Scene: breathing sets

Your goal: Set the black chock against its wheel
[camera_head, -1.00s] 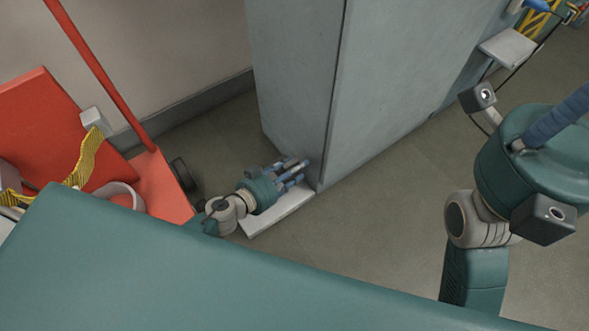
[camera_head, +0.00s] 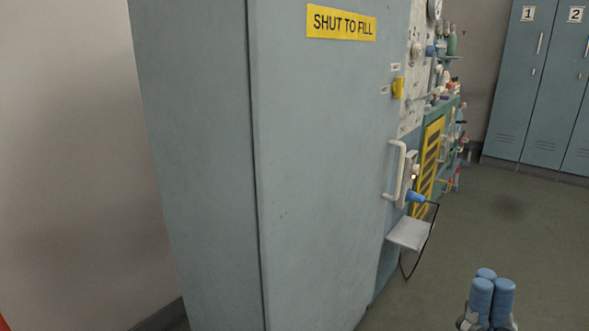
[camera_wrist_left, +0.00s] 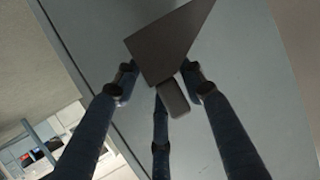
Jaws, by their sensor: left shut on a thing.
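The black chock (camera_wrist_left: 168,40) shows in the left wrist view as a dark wedge with a small block (camera_wrist_left: 173,97) on its underside. My left gripper (camera_wrist_left: 160,82) is shut on it, with its dark blue fingers on either side and one below. The left gripper is outside the head view. My right gripper (camera_head: 487,292) stands at the bottom right of the head view, its blue fingertips pointing up and close together. I see nothing between them, but their spacing front to back is unclear. No wheel shows in either view.
A tall grey-blue cabinet (camera_head: 315,170) with a yellow "SHUT TO FILL" sign (camera_head: 341,22) fills the middle. A small grey shelf (camera_head: 411,233) with a looped black cable juts from its right side. Numbered lockers (camera_head: 540,90) stand at the back right. The floor (camera_head: 500,225) before them is clear.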

